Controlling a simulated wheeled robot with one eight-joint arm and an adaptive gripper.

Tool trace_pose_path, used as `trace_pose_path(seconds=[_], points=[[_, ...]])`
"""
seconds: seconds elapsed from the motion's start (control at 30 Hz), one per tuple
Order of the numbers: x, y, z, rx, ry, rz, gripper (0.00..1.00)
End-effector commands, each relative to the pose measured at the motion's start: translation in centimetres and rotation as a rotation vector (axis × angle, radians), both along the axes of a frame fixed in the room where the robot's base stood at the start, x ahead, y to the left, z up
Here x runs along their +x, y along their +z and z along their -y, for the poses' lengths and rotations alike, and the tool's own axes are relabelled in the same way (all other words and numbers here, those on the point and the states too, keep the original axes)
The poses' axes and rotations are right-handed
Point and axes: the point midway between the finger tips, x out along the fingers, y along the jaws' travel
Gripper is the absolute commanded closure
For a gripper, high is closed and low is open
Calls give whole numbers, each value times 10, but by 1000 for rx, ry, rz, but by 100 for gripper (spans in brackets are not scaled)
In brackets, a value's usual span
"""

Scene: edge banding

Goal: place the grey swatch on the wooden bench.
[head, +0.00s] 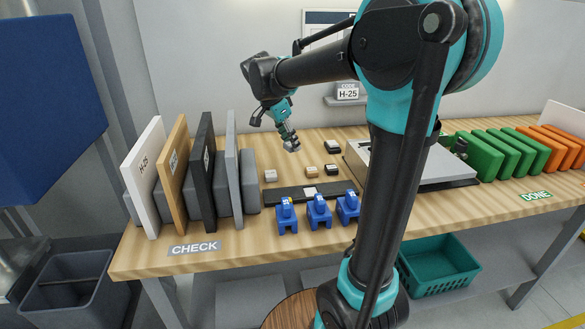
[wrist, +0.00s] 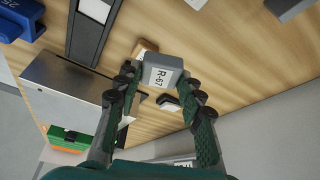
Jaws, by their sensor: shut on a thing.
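The grey swatch (wrist: 161,76), a small block with the label R-67, is held between the fingertips of my gripper (wrist: 160,88) in the wrist view. In the head view my gripper (head: 288,137) reaches down over the back half of the wooden bench (head: 221,259). The grey swatch (head: 291,147) shows at its tips, and appears to be above the bench top. My fingers hide part of the swatch's sides. A tan swatch (wrist: 144,48) and a dark swatch (wrist: 168,103) lie on the bench below it in the wrist view.
White (head: 270,175), tan (head: 310,171) and dark (head: 331,170) swatches lie nearby. A dark strip (head: 285,194) and several blue clamps (head: 319,211) stand in front. Upright panels (head: 208,170) stand left; a grey machine (head: 430,165) and green panels (head: 475,157) stand right.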

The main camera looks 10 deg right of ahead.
Motion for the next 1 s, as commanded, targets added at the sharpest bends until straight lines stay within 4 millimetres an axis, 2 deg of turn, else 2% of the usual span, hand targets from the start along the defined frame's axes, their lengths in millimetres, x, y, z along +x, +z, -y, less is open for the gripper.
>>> trace_pose_path(seconds=[0.1,0.2,0.47,0.63,0.77,1.0], points=[[0,-29,0,0,0,0,82],[0,-47,0,0,0,0,82],[0,-70,0,0,0,0,82],[0,-93,0,0,0,0,82],[0,-102,0,0,0,0,82],[0,-102,0,0,0,0,82]])
